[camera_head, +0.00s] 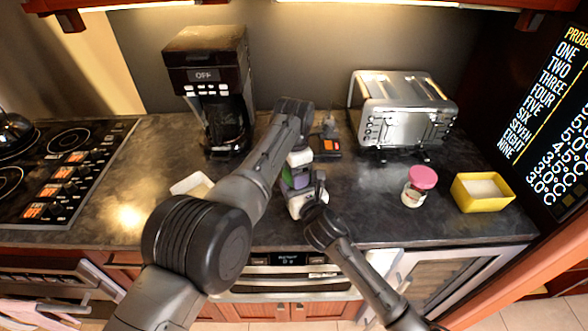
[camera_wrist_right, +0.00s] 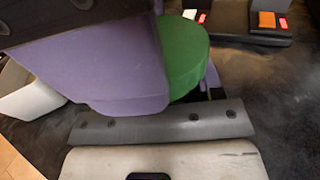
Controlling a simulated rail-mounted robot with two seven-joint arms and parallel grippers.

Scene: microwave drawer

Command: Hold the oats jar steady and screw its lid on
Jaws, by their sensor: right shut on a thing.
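My left arm reaches down over the middle of the counter, and its gripper (camera_head: 299,160) is largely hidden there; its jaws cannot be made out. My right gripper (camera_head: 298,200) comes in low from the front, close below it. A green round piece (camera_wrist_right: 185,55), lid-like, sits between the grippers behind a large purple part (camera_wrist_right: 110,65) in the right wrist view. My right gripper is shut on this green piece. The green piece also shows small in the head view. The jar's body and label are hidden, so I cannot tell how lid and jar meet.
A jar with a pink lid (camera_head: 423,177) stands at the right beside a yellow container (camera_head: 482,192). A toaster (camera_head: 402,112) and a coffee maker (camera_head: 207,80) stand behind. A small orange-and-black device (camera_head: 326,147) lies behind the grippers. A pale tray (camera_head: 185,187) is left of my arm.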

